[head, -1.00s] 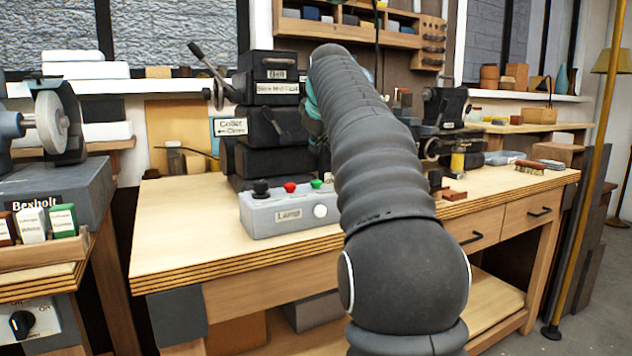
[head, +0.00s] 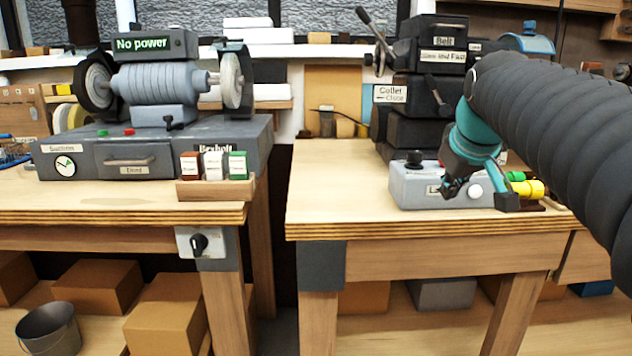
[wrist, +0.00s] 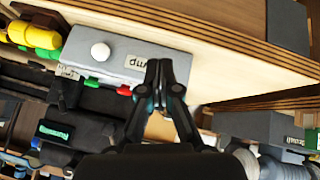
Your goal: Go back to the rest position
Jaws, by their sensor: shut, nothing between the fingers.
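My gripper (head: 450,190) is in front of the grey lamp control box (head: 410,190) on the right bench in the head view. Its black fingers are together with nothing between them. The gripper hides part of the box's label and buttons in the head view.
A dark machine (head: 425,90) stands behind the box. Yellow and green parts (head: 530,188) lie to its right. The left bench holds a grinder (head: 155,85) with a "No power" sign (head: 150,44). A gap separates the benches. The right bench's front left (head: 330,200) is clear.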

